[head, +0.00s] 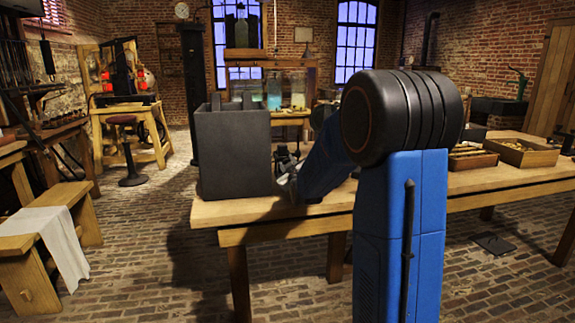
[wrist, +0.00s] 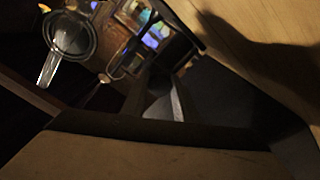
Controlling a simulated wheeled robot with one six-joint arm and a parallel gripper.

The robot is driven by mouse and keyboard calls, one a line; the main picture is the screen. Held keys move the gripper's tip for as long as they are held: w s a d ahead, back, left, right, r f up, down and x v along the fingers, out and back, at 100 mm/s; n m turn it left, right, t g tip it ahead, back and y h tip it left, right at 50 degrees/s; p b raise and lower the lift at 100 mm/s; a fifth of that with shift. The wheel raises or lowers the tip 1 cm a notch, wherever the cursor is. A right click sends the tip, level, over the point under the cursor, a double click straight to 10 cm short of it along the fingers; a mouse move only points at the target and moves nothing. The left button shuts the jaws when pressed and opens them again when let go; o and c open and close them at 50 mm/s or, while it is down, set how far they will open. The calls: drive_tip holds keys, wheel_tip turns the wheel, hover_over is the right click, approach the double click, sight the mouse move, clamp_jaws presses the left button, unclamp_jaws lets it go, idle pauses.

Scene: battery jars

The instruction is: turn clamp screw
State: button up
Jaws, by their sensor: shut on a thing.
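My gripper (head: 287,160) is small and dark in the head view, low over the table beside the right side of a dark grey box-shaped jar (head: 234,150). Part of it is hidden behind my blue arm. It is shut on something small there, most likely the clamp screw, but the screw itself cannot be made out. The wrist view is dark and tilted. A dark bar (wrist: 160,127) crosses its lower part, and a pale rounded piece (wrist: 160,105) shows above it. The grip itself is not clear there.
The wooden table (head: 285,223) is bare along its front edge. Wooden trays (head: 528,154) of small parts stand at its right. A bench with a white cloth (head: 58,240) is at left, and a stool (head: 125,150) stands behind. Glass jars (head: 274,95) stand on a far table.

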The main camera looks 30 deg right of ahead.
drive_tip(key=o, duration=1.1)
drive_tip(key=shift+c, duration=0.2)
drive_tip(key=v, duration=1.7)
drive_tip(key=shift+s+a+r, duration=0.1)
drive_tip(key=shift+s, duration=0.15)
